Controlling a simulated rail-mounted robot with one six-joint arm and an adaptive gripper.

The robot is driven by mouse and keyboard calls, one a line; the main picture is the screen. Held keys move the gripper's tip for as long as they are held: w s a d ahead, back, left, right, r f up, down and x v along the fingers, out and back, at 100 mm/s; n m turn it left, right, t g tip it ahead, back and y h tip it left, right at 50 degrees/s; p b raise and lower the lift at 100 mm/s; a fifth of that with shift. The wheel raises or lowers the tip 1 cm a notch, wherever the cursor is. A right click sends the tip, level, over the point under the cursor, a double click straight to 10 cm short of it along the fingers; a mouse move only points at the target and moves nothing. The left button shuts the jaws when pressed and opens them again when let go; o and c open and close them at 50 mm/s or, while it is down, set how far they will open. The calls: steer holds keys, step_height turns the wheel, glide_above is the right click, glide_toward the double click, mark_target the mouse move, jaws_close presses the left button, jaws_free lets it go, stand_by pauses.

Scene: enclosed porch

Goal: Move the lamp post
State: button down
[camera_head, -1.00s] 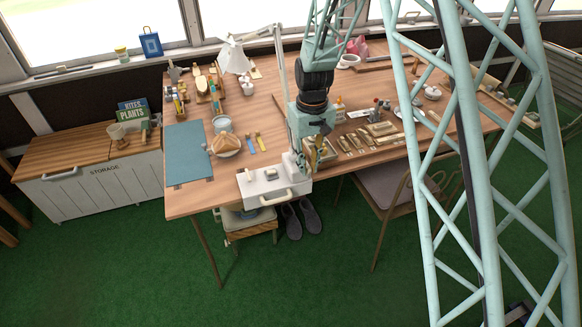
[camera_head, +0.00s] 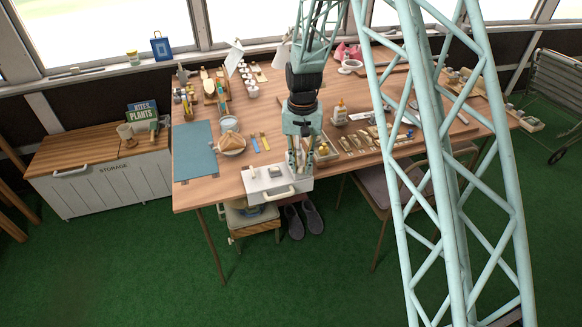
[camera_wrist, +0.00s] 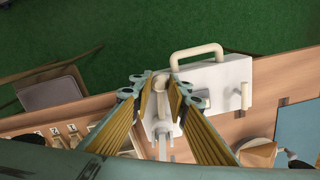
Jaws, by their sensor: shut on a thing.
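The lamp's white box-like base (camera_head: 277,185), with a drawer handle, sits at the table's front edge. It also shows in the wrist view (camera_wrist: 222,80). The pale lamp post (camera_wrist: 161,88) rises from the base between my fingers. In the head view my arm hides most of the post. A white piece that looks like the lampshade (camera_head: 283,52) shows partly behind my arm. My gripper (camera_head: 299,170) is low beside the right part of the base. Its yellow-lined fingers are closed about the post in the wrist view (camera_wrist: 160,80).
A storage chest (camera_head: 100,185) stands at left. A chair (camera_head: 372,185) is at the front.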

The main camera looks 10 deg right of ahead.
steer(key=shift+a, duration=0.1)
stand_by(0.4)
steer(key=c, duration=2.5)
jaws_free()
steer(key=shift+r, duration=0.1)
step_height(320, 180, up, 12)
